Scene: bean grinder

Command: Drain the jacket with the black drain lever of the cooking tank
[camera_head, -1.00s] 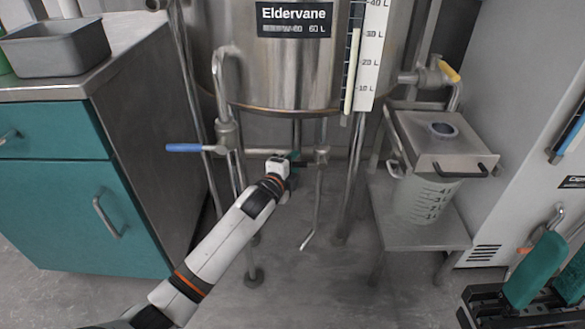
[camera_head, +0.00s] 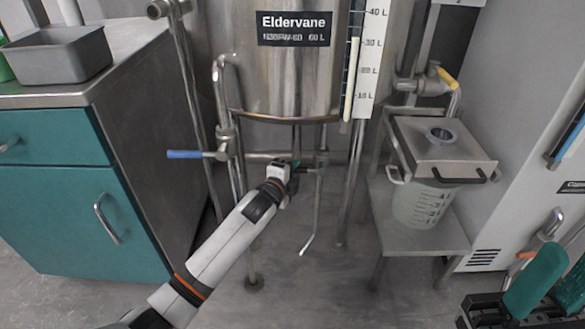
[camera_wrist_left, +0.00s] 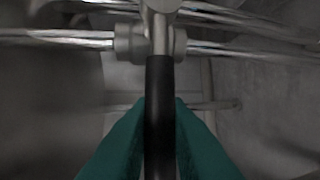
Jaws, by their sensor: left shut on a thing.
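The cooking tank (camera_head: 290,85) stands at the back centre, labelled Eldervane. Below it is the drain valve (camera_head: 321,159), with a thin outlet pipe (camera_head: 318,205) going down. My left gripper (camera_head: 297,166) is at the valve's left side. In the left wrist view the black drain lever (camera_wrist_left: 160,115) runs from the metal valve body (camera_wrist_left: 150,42) down between my teal fingers (camera_wrist_left: 160,135), which are shut on it. In the head view the lever is mostly hidden by the gripper. My right gripper (camera_head: 566,258) is at the lower right, its teal fingers apart and partly cut off by the frame.
A blue-handled valve (camera_head: 185,154) sits left of my left arm, and a yellow-handled valve (camera_head: 446,77) is at the right. A measuring bucket (camera_head: 422,205) stands on a low steel stand (camera_head: 405,243). A teal cabinet (camera_head: 75,215) is at the left. Tank legs surround the lever.

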